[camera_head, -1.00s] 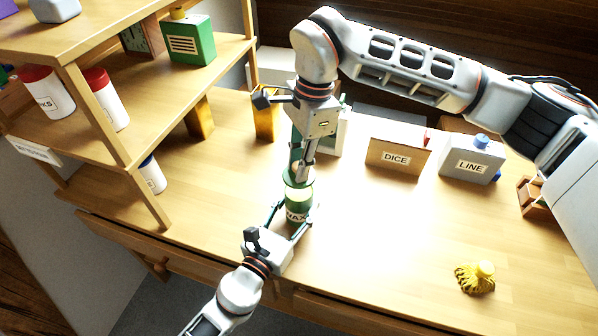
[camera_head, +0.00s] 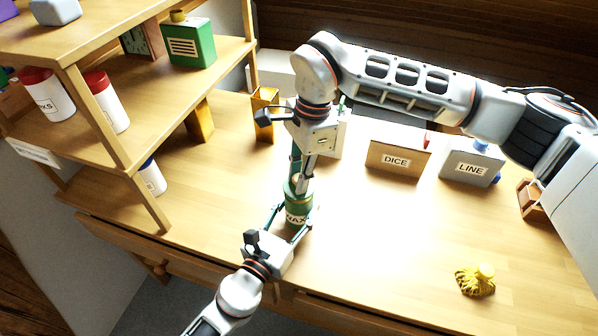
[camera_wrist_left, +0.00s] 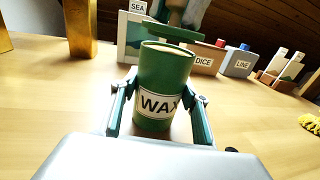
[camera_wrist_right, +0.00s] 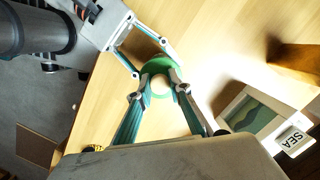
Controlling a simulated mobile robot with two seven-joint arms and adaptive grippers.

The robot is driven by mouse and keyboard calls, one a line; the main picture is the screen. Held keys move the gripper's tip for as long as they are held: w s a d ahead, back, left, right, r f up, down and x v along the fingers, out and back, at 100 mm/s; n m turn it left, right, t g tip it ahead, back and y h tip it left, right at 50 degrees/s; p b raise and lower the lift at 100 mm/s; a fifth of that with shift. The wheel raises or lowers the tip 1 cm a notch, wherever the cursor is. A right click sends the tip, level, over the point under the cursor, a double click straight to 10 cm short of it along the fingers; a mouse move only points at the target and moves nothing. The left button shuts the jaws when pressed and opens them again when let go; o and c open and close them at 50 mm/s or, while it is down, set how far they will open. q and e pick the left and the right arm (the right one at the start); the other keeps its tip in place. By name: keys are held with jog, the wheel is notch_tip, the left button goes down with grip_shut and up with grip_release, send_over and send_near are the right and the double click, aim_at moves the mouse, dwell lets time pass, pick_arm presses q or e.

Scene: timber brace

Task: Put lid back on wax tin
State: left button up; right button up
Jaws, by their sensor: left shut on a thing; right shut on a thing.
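The green wax tin (camera_head: 297,215), labelled WAX, stands upright on the workbench, and it also shows in the left wrist view (camera_wrist_left: 163,85). My left gripper (camera_head: 290,222) is shut on its lower sides. The tin's open pale top shows in the left wrist view. The green lid (camera_wrist_left: 171,32) is just above the tin's mouth there, with a gap and set slightly toward the back. My right gripper (camera_head: 300,176) points down, shut on the lid's pale knob; in the right wrist view the lid (camera_wrist_right: 158,64) covers the tin.
A DICE box (camera_head: 397,158), a grey LINE container (camera_head: 472,164) and a picture frame labelled SEA (camera_wrist_right: 262,112) stand at the back. A yellow tasselled object (camera_head: 475,281) lies at the right. A shelf (camera_head: 118,150) with several containers rises at the left.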

jog(key=shift+f, duration=0.25)
jog(key=shift+f, duration=0.65)
dwell(0.4)
jog(key=o, duration=1)
jog(key=shift+c, duration=0.2)
notch_tip(320, 180, up, 12)
jog(key=d, duration=0.1)
jog(key=shift+w+d, duration=0.35)
jog(key=shift+w, duration=0.05)
pick_arm(q)
jog(key=o, duration=1.7)
